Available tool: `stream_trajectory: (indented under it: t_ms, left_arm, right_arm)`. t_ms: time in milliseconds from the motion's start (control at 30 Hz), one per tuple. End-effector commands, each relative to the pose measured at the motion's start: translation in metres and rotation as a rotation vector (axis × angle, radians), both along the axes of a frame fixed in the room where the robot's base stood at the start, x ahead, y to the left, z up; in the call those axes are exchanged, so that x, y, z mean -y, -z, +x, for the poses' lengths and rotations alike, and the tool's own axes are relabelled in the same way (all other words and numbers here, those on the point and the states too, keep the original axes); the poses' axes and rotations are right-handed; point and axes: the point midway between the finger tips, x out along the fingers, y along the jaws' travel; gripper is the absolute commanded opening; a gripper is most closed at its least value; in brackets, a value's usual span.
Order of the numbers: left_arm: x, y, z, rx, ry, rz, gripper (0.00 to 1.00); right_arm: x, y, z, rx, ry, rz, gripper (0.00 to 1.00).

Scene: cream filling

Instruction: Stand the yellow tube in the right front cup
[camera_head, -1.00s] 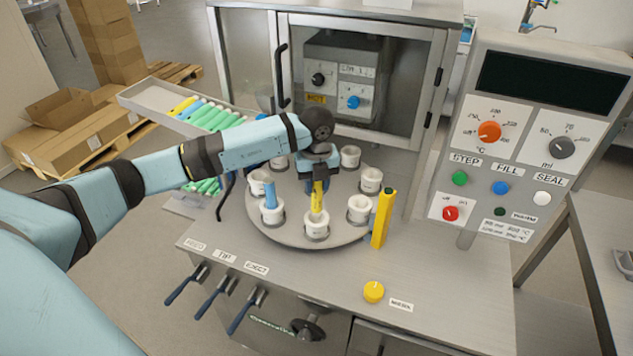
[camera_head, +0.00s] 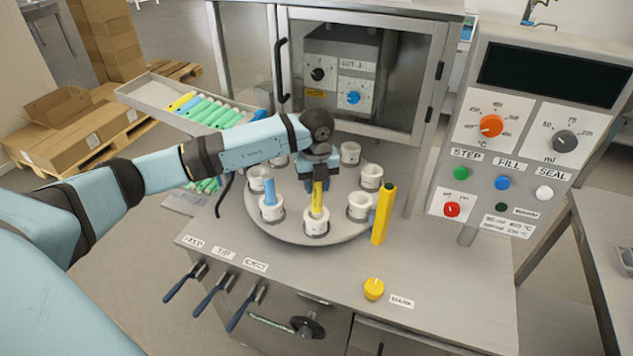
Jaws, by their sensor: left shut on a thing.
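The yellow tube (camera_head: 317,203) is upright, with its lower end at the mouth of the white cup (camera_head: 316,226) nearest me on the round turntable (camera_head: 340,235). How deep it sits in the cup is hard to tell. My left gripper (camera_head: 318,184) is above that cup and shut on the upper part of the tube. A blue tube (camera_head: 269,192) stands in the cup just to the left (camera_head: 271,214). The cup to the right (camera_head: 360,210) looks empty. My right gripper is not in view.
A taller yellow post (camera_head: 383,215) stands at the turntable's right edge. More cups, such as one at the right (camera_head: 371,178), ring the turntable. A tray (camera_head: 150,95) of coloured tubes is at the left. The control panel (camera_head: 532,130) is at the right.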

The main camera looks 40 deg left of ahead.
Motion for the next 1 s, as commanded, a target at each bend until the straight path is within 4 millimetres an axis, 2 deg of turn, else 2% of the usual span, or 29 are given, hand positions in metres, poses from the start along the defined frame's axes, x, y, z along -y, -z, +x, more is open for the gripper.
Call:
stream_trajectory:
  t_ms: [633,933,967,1000]
  left_arm:
    - [0.000,0.024,0.000,-0.001,0.000,0.001,0.09]
    - [0.000,0.025,0.000,-0.001,0.000,0.001,0.09]
    - [0.000,0.025,0.000,-0.001,0.000,0.001,0.35]
    - [0.000,0.025,0.000,-0.001,0.000,0.001,0.44]
  right_arm:
    - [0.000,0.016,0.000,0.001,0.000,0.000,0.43]
    - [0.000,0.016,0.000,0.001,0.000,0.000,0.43]
    - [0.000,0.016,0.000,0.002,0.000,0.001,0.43]
    - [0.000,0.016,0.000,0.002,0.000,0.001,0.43]
